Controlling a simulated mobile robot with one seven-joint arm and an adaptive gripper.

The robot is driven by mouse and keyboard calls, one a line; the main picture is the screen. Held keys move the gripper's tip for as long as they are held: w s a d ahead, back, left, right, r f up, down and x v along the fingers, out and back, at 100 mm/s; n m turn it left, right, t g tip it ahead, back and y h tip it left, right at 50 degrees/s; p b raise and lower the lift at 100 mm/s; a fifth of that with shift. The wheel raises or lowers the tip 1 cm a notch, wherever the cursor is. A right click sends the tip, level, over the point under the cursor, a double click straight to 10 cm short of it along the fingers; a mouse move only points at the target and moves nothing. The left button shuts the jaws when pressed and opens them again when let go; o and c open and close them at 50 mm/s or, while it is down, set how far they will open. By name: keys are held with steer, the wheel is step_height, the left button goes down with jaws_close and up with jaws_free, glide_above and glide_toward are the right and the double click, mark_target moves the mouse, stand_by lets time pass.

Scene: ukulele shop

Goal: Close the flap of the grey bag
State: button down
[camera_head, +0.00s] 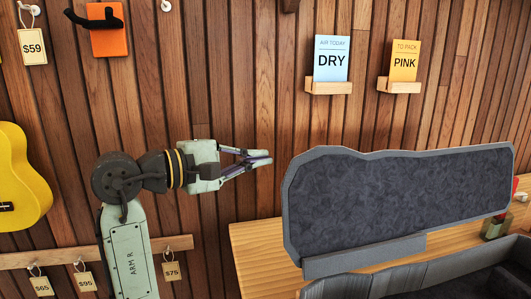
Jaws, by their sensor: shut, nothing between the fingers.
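The grey bag (455,264) lies at the lower right on a wooden counter, and only part of its open body is in view. Its flap (400,195) stands raised, nearly upright, showing a dark patterned lining with a lighter grey edge. My gripper (270,158) is shut and empty. It points right, just left of the flap's upper left corner in the picture, with a small gap between them. I cannot tell its depth relative to the flap. The lower part of the bag is cut off by the frame.
The wooden counter (255,250) has a bare strip left of the bag. A small olive box (495,227) and a red item stand at the far right. A slatted wall behind carries a blue card (331,58), an orange card (404,60) and a yellow ukulele (22,178).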

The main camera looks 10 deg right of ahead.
steer(key=d+p, duration=0.2)
steer(key=d, duration=0.6)
steer(key=shift+s+r, duration=0.15)
steer(key=shift+s, duration=0.3)
